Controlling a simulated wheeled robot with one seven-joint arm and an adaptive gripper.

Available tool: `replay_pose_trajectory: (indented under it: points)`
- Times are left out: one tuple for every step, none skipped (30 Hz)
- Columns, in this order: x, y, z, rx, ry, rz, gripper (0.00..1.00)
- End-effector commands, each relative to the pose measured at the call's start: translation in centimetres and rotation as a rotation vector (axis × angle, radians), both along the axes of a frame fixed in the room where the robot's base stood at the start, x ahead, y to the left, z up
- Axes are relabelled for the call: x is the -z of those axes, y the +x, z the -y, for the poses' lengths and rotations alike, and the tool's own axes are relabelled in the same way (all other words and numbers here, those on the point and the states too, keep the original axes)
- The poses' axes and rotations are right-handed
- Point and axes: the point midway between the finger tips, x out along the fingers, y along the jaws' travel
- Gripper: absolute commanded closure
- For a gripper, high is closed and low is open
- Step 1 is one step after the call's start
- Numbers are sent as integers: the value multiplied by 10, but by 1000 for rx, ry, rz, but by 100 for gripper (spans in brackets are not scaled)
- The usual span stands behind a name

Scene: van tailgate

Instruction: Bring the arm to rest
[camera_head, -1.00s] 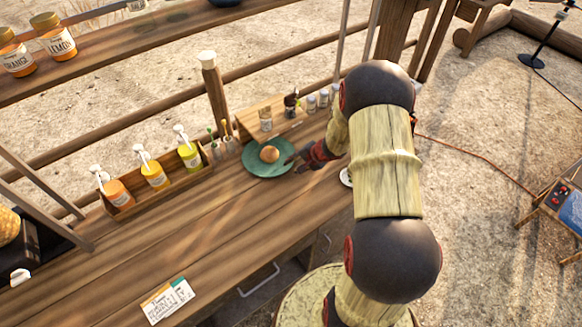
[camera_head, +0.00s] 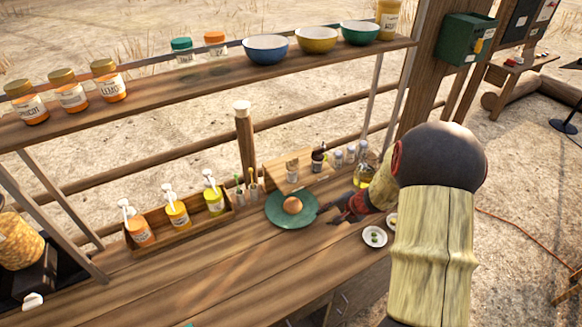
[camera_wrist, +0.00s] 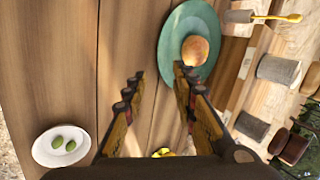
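My gripper (camera_head: 334,214) is at the right of the green plate (camera_head: 272,212), low over the wooden counter. My arm reaches in from the right side of the head view.
A small white dish (camera_head: 375,237) with green olives is near my gripper. A wooden box of pump bottles (camera_head: 178,215) stands left of the plate. Small jars (camera_head: 350,155) stand behind. A shelf (camera_head: 200,90) with bowls and jars crosses above. The counter's front left (camera_head: 230,275) is clear.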

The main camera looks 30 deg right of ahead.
Motion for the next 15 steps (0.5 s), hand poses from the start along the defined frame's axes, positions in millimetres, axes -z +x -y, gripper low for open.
replay_pose_trajectory:
  points:
    - [0,0,0,0,0,0,72]
    - [0,0,0,0,0,0,72]
    - [0,0,0,0,0,0,72]
    - [0,0,0,2,1,0,72]
    - [0,0,0,5,3,-1,72]
    - [0,0,0,15,11,-2,72]
    - [0,0,-1,24,23,-4,72]
    - [-1,0,-4,29,37,-7,72]
    - [2,-5,-11,20,59,-23,72]
    - [6,-12,-19,6,76,-41,72]
    - [8,-20,-27,-11,92,-62,72]
    - [9,-32,-38,-36,110,-89,72]
    - [5,-39,-44,-59,116,-105,72]
    - [-1,-47,-50,-86,119,-121,72]
    - [-11,-57,-60,-127,116,-141,72]
